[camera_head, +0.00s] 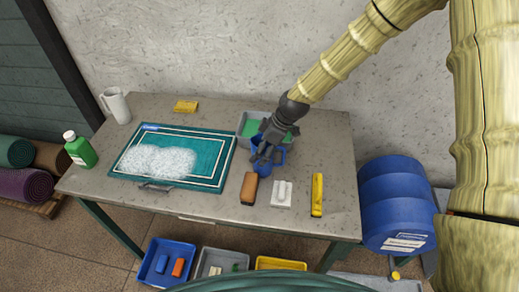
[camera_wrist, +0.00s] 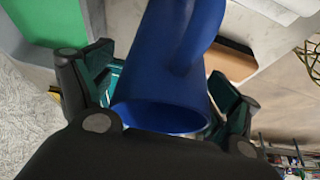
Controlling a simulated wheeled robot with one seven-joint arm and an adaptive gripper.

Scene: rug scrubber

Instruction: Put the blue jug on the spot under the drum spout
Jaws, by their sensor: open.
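The blue jug (camera_head: 268,167) stands on the table, partly hidden under my gripper (camera_head: 264,150). In the wrist view the jug (camera_wrist: 172,60) lies between the two fingers of my gripper (camera_wrist: 160,88), with its round mouth towards the camera and its handle on the far side. The fingers are apart, one on each side of the jug. I cannot tell whether they touch it. The blue drum (camera_head: 390,205) lies on its side right of the table. A small yellow part, seemingly its spout (camera_head: 395,275), shows low at its front. The spot beneath is not clearly visible.
The table (camera_head: 215,207) also holds a teal rug (camera_head: 200,150) with foam, a grey tray (camera_head: 243,122), a brown brush (camera_head: 249,188), a white item (camera_head: 281,194), a yellow tool (camera_head: 317,195), a white pitcher (camera_head: 116,105) and a green bottle (camera_head: 79,149). Bins sit below.

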